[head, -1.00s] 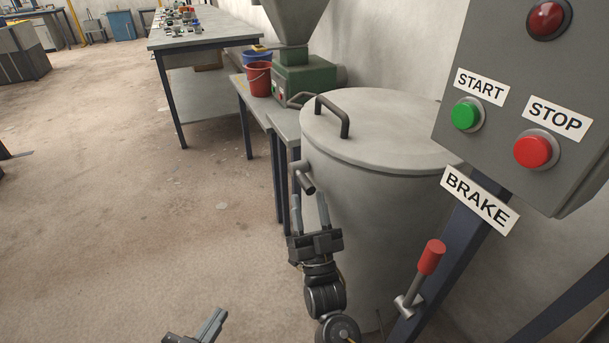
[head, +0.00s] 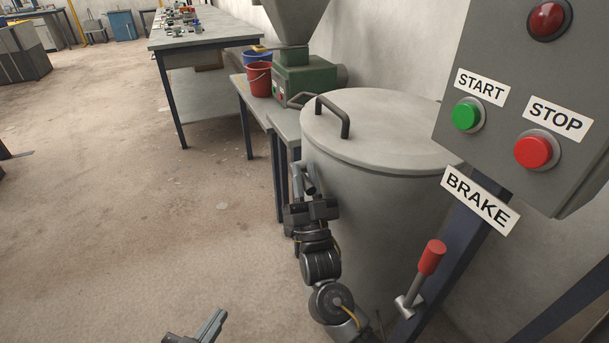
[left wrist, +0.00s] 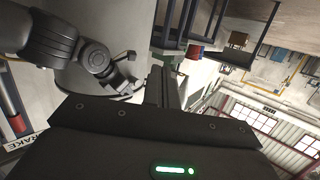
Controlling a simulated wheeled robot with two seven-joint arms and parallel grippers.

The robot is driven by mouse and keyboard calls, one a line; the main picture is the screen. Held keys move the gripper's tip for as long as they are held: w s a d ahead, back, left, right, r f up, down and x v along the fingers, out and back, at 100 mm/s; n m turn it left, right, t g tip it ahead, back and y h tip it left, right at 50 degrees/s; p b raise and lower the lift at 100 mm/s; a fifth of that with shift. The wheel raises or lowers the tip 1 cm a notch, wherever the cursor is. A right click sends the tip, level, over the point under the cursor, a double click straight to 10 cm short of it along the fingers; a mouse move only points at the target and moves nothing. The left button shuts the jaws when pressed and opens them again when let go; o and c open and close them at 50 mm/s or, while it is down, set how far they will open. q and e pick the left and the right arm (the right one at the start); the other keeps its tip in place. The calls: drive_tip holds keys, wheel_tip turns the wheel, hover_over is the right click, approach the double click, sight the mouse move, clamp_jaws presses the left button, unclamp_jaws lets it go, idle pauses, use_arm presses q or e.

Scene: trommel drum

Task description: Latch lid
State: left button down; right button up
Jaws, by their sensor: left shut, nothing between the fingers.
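The grey drum (head: 365,230) stands right of centre, its round lid (head: 395,125) lying on top with a dark bar handle (head: 333,112). A short dark latch lever (head: 308,178) sticks out from the drum's left side just below the rim. My right gripper (head: 306,182) is at this lever, its fingers pointing up along it. The lever and fingers overlap, so whether they grip it is unclear. My left gripper (head: 212,325) is low at the bottom edge, shut and empty, apart from the drum. Its fingers also show in the left wrist view (left wrist: 161,88).
A control box (head: 535,95) with START and STOP buttons stands at the right, with a red-handled brake lever (head: 430,258) below it. A bench with a green machine (head: 303,78) and red bucket (head: 259,80) stands behind the drum.

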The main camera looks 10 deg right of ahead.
clamp_jaws()
